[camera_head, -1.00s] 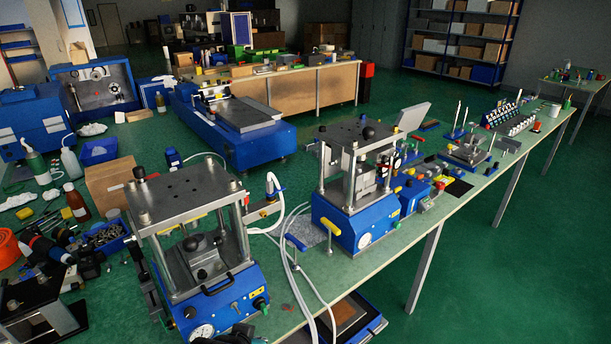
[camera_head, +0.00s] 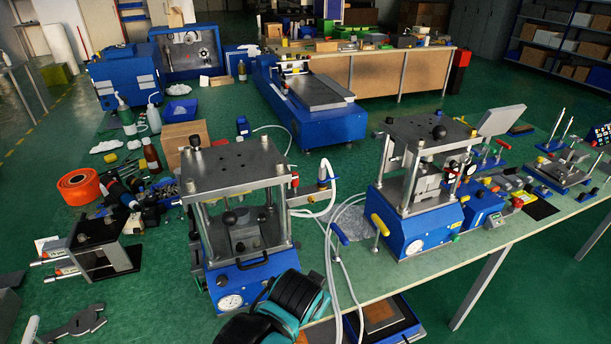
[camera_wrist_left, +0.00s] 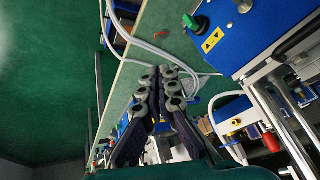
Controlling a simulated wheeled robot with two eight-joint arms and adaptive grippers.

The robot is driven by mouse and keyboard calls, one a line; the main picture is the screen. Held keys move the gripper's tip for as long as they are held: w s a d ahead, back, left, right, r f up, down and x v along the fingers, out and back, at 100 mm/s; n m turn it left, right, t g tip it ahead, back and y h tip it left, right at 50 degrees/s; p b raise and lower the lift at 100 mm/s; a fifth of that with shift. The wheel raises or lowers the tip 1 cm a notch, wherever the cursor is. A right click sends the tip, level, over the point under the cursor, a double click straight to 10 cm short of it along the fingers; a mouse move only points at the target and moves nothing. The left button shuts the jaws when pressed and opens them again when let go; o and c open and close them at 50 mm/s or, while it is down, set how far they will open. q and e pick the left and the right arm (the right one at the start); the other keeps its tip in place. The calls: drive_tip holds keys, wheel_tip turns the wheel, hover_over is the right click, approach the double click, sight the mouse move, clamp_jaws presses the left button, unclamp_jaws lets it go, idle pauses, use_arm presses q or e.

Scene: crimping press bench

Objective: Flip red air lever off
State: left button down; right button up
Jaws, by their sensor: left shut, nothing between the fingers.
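A small red part (camera_head: 295,176), which looks like the red air lever, sits at the right side of the nearer blue press (camera_head: 228,262), beside the white hose fitting (camera_head: 322,182). It is too small to tell its position. A red part also shows in the left wrist view (camera_wrist_left: 271,142), low and right. My left gripper (camera_wrist_left: 168,82) is shut and empty, apart from the red part. In the head view my teal and black left arm is at the bottom, in front of the press's right corner; its fingertips cannot be made out there. My right gripper is not seen.
White hoses (camera_head: 333,255) loop beside the press near the bench edge. An orange roll (camera_head: 80,186) and tools lie left. A clear strip of green bench (camera_head: 385,290) runs along the front right.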

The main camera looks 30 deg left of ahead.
use_arm(q)
drive_tip(key=w+a+r+m+g+y+p, duration=0.1)
drive_tip(key=w+a+r+y+p, duration=0.1)
drive_tip(key=w+a+r+y, duration=0.35)
drive_tip(key=w+a+r+m+y+p, duration=0.1)
drive_tip(key=w+a+r+y+p, duration=0.15)
drive_tip(key=w, duration=0.65)
drive_tip(key=y+p, duration=0.3)
drive_tip(key=y, duration=0.5)
approach(295, 183)
drive_tip(key=w, duration=0.1)
drive_tip(key=w+d, duration=0.1)
drive_tip(key=w+r, duration=0.1)
drive_tip(key=shift+w+d+g, duration=0.2)
drive_tip(key=shift+d+g, duration=0.1)
drive_tip(key=shift+g, duration=0.1)
drive_tip(key=b+x, duration=0.2)
drive_tip(key=x, duration=0.8)
drive_tip(key=shift+f, duration=0.1)
